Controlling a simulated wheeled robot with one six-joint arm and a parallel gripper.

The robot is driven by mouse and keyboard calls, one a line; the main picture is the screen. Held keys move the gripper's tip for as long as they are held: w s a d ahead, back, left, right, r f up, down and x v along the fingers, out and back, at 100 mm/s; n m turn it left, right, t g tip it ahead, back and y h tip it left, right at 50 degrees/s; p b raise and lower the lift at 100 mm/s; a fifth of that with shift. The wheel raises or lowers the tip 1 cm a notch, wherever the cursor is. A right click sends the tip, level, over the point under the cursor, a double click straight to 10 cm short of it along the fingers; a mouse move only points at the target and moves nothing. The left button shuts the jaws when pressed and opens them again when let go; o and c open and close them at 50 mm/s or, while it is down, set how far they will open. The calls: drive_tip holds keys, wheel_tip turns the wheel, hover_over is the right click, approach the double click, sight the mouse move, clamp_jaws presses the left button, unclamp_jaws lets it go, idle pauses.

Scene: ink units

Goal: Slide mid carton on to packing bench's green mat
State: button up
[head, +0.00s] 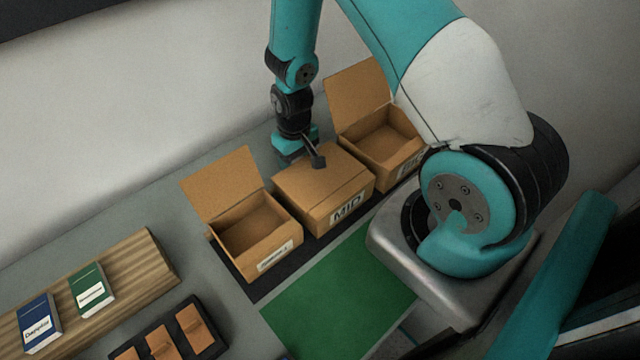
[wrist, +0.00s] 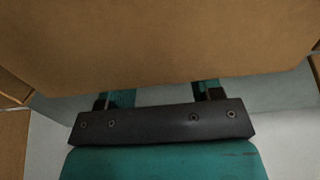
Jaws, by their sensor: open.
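The mid carton (head: 322,192) is a closed brown box with a MID label on its front. It stands on a dark strip between two open cartons. My gripper (head: 290,150) is down at the carton's far side, with a dark part of my wrist reaching over its top. In the wrist view the carton (wrist: 165,45) fills the upper part and hides the fingertips of my gripper (wrist: 158,97). The jaws are open with nothing seen between them; I cannot tell whether they touch the carton. The green mat (head: 340,295) lies flat and empty in front of the carton.
Open cartons stand close on the left (head: 255,240) and right (head: 385,145), lids raised. A ribbed wooden board (head: 135,270) with blue and green boxes, and a dark tray (head: 205,320) with brown pieces, lie at the left. A wall rises behind the bench.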

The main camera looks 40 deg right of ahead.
sight(345, 195)
drive_tip(key=shift+s+b, duration=0.6)
drive_tip(key=shift+s, duration=6)
drive_tip(key=shift+s+r+p, duration=0.1)
drive_tip(key=shift+r+p, duration=0.1)
drive_tip(key=shift+p, duration=0.3)
drive_tip(key=shift+s+p, duration=0.2)
drive_tip(key=shift+p, duration=0.3)
drive_tip(key=shift+s+p, duration=0.3)
drive_tip(key=shift+p, duration=0.45)
drive_tip(key=s+p, duration=0.1)
drive_tip(key=p, duration=0.2)
drive_tip(key=shift+s, duration=0.3)
drive_tip(key=shift+s+p, duration=1.55)
drive_tip(key=shift+s, duration=0.5)
drive_tip(key=shift+f, duration=0.15)
drive_tip(key=shift+w, duration=0.1)
